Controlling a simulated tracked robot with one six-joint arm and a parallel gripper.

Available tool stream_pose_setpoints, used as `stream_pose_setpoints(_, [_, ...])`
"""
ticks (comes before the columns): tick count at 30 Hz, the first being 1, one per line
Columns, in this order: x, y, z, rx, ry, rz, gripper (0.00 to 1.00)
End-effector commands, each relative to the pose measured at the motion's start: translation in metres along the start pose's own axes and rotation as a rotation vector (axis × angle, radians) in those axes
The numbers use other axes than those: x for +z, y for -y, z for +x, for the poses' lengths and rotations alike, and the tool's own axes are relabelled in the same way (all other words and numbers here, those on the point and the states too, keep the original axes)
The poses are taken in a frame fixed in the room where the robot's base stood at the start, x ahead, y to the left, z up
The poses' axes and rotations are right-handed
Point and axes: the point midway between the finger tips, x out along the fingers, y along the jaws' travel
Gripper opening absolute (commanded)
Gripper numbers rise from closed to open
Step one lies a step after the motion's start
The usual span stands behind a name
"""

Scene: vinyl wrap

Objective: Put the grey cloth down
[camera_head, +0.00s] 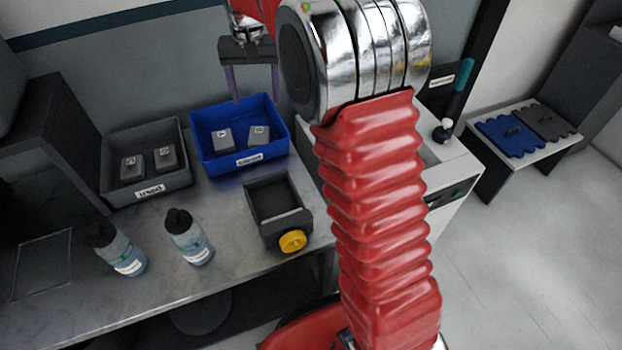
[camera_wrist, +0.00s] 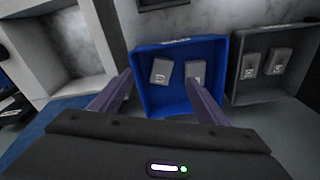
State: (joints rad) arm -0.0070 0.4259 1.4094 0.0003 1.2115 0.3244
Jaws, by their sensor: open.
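A dark grey piece with a wavy edge and a small raised grip, apparently the grey cloth (camera_head: 545,121), lies flat on a low stand at the right of the head view. A similar blue piece (camera_head: 508,137) lies beside it. My gripper (camera_head: 256,99) is open and empty, pointing down above the blue bin (camera_head: 225,172), far to the left of the stand. In the wrist view, the fingers of my gripper (camera_wrist: 159,78) are spread over the blue bin (camera_wrist: 150,105), with no cloth between them. The right finger partly covers a grey block in the bin.
The blue bin holds two labelled grey blocks; the grey bin (camera_head: 150,196) beside it holds two more. Two bottles (camera_head: 120,250) (camera_head: 188,238) and a black box with a yellow knob (camera_head: 292,241) stand on the bench. A teal-handled tool (camera_head: 460,85) stands by the white cabinet.

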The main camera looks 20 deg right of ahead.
Motion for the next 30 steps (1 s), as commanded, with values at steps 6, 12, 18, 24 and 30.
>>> stream_pose_setpoints(6, [0.034,-0.012,-0.036,-0.015,-0.047,-0.036,0.69])
stream_pose_setpoints(12, [0.067,-0.024,-0.060,-0.026,-0.088,-0.071,0.69])
stream_pose_setpoints(18, [0.102,-0.036,-0.080,-0.036,-0.130,-0.105,0.69])
stream_pose_setpoints(24, [0.139,-0.048,-0.093,-0.044,-0.172,-0.139,0.69])
stream_pose_setpoints(30, [0.176,-0.061,-0.100,-0.050,-0.215,-0.174,0.69])
